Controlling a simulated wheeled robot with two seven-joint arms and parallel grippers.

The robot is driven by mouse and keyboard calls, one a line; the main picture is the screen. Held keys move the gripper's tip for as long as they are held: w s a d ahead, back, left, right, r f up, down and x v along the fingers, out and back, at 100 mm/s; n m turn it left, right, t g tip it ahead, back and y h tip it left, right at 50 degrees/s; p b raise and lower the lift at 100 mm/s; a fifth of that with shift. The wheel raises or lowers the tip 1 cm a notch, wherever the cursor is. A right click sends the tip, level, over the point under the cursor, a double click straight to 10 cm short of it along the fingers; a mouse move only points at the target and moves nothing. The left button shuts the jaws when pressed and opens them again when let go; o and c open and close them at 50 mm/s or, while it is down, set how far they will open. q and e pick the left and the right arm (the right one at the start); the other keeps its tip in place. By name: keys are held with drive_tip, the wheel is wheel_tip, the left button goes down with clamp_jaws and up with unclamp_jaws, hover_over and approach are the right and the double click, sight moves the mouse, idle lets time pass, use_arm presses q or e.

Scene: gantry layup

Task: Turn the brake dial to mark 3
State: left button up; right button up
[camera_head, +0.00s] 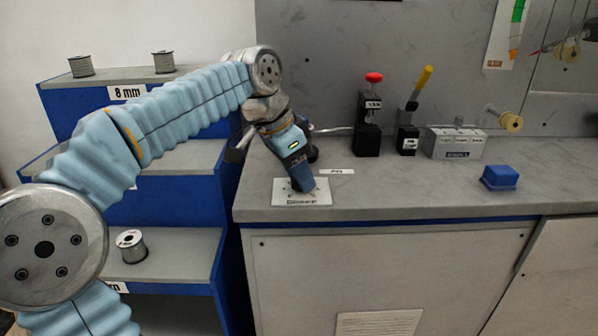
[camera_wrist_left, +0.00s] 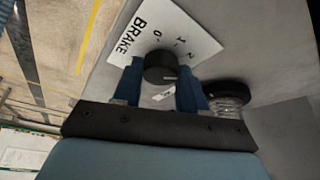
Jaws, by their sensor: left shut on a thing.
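The brake dial is a black round knob (camera_wrist_left: 160,66) on a white plate (camera_wrist_left: 190,32) marked BRAKE, with 0, 1 and 2 readable in the left wrist view. A thin pale line on the knob points to the right in that view; any mark beyond 2 is hidden or unclear. In the head view the plate (camera_head: 318,198) lies at the counter's front left. My left gripper (camera_head: 298,186) points down over it and hides the knob there. In the wrist view the blue fingers (camera_wrist_left: 160,80) are shut on the knob, one on each side. My right gripper is not in view.
A black box with a red button (camera_head: 373,77), a yellow-handled lever (camera_head: 422,82) and a grey box (camera_head: 455,145) stand along the counter's back. A blue block (camera_head: 500,177) lies at right. Stepped shelves with spools (camera_head: 131,246) stand left. The counter's middle front is clear.

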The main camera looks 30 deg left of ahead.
use_arm(q)
drive_tip(key=m+g+h, duration=0.1)
drive_tip(key=m, duration=0.2)
drive_tip(key=shift+w+a+m, duration=0.1)
drive_tip(key=shift+m, duration=0.3)
drive_tip(key=shift+w+m+g+h, duration=0.1)
drive_tip(key=shift+m+g+h, duration=0.4)
drive_tip(key=shift+m, duration=1.3)
drive_tip(key=shift+a, duration=0.1)
drive_tip(key=o, duration=1.1)
drive_tip(key=shift+c, duration=0.2)
